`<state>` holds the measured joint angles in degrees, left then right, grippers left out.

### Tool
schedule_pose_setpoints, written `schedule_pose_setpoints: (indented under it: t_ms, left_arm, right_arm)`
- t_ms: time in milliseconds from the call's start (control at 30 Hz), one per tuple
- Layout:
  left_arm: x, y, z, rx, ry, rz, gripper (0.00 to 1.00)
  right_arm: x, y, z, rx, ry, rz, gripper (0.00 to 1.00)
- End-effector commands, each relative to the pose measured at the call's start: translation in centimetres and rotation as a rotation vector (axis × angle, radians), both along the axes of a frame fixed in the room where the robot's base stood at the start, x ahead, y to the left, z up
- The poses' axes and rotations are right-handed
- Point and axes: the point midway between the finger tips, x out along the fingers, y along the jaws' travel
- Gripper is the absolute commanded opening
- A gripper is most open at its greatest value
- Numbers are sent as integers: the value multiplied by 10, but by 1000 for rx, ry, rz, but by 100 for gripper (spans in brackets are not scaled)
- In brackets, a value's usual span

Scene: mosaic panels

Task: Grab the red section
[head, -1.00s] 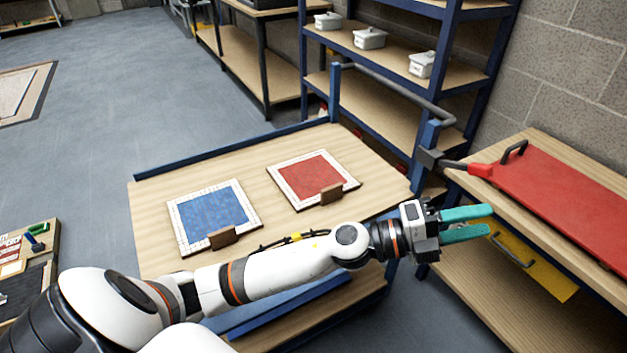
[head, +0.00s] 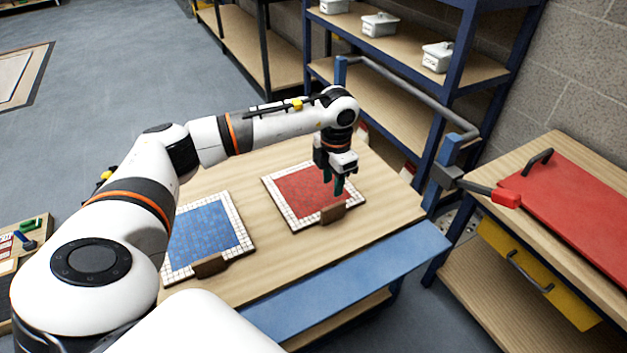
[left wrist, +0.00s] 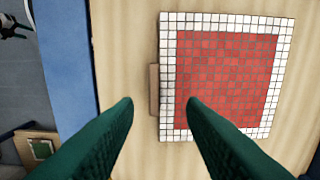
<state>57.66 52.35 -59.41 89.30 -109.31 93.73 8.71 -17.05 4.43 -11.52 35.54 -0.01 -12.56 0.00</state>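The red section (head: 300,186) is a square mosaic panel with red tiles and a white tile border, lying flat on the wooden cart top. A brown block-like handle (head: 333,214) stands at its near edge. In the left wrist view the red panel (left wrist: 222,80) fills the right half, and its brown handle (left wrist: 153,90) shows between the fingertips. My left gripper (head: 334,187) points down above the panel's near right part, close to the handle. Its green fingers (left wrist: 158,101) are apart with nothing gripped. My right gripper is not in view.
A blue mosaic panel (head: 208,236) with a brown handle (head: 210,265) lies left of the red one. A blue ledge (head: 350,280) runs along the cart's near side. A table with a red top (head: 585,205) stands right. Shelves with white pots (head: 380,24) stand behind.

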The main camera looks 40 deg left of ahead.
Motion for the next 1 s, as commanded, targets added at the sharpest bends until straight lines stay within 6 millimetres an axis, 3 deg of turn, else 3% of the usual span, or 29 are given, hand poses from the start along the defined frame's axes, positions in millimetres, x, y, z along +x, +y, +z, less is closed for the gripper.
schedule_pose_setpoints:
  t_ms: [67,167,367,633,933,1000]
  left_arm:
    - [-1,0,-14,-1,4,0,37]
    - [-1,-1,-26,-2,2,0,37]
    - [-1,-3,-40,-3,1,-1,37]
    - [-4,-8,-78,-4,1,0,37]
    - [-3,-8,-85,-4,-2,-2,37]
    - [-3,-8,-85,-4,-2,-2,29]
  right_arm:
    - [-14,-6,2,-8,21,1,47]
    - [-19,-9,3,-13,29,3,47]
    - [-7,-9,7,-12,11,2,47]
    - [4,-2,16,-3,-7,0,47]
    - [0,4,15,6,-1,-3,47]
    - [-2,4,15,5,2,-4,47]
